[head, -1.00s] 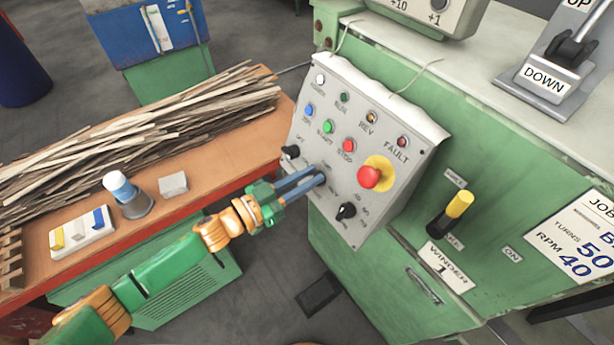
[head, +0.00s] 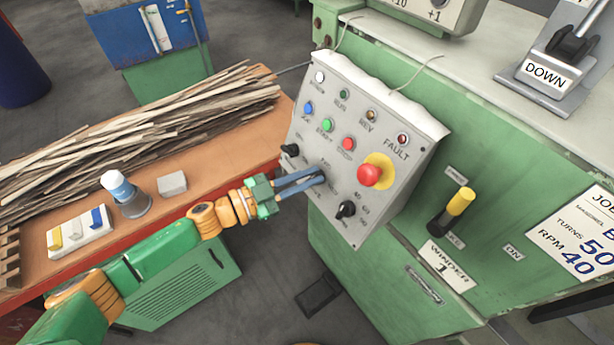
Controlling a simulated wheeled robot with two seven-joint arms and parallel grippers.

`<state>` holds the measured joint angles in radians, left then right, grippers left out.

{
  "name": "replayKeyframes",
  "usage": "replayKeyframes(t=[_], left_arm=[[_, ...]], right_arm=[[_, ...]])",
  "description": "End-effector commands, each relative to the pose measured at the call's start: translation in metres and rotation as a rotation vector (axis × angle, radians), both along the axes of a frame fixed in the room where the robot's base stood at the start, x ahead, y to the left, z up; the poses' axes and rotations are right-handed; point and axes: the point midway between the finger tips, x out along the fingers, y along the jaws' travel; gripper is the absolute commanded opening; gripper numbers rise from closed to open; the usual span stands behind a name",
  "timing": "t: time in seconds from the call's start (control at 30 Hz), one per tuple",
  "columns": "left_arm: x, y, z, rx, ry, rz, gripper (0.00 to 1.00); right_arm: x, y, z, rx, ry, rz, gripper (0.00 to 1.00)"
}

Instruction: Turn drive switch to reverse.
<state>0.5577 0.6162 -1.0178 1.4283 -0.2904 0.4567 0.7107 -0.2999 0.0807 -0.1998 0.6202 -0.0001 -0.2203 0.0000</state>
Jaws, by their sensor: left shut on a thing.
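The grey control panel (head: 335,125) stands tilted on the front of the green winder machine. My left gripper (head: 318,176) reaches in from the left, its fingers shut on a knob at the panel's lower middle. That knob, between two other black knobs, is mostly hidden by the fingers, so its pointing direction cannot be told. A black knob (head: 290,150) sits to its left and another black knob (head: 346,210) to its right. A REV lamp (head: 371,115) is on the panel's upper row. My right gripper is not in view.
A red emergency button (head: 369,176) on a yellow disc sits close to the right of my fingers. A yellow-tipped lever (head: 452,212) stands on the machine front. An orange bench (head: 190,190) with wood strips is at left.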

Motion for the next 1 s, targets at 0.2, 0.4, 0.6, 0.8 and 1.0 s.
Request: replayKeyframes(t=[0.2,0.4,0.6,0.8,1.0], left_arm=[[-0.0026,0.0008,-0.0083,0.123,-0.142,-0.074,0.00],[-0.0041,0.0004,-0.0091,0.228,-0.285,-0.146,0.00],[-0.0055,0.0000,-0.0096,0.330,-0.429,-0.217,0.00],[-0.0068,-0.0002,-0.0105,0.431,-0.568,-0.288,0.00],[-0.0076,-0.0002,-0.0114,0.522,-0.695,-0.352,0.00]], right_arm=[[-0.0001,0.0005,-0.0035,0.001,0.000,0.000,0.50],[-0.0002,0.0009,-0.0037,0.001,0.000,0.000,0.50],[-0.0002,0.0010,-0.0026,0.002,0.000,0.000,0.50],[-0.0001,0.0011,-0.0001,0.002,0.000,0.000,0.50],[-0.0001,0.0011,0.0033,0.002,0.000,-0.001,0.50]])
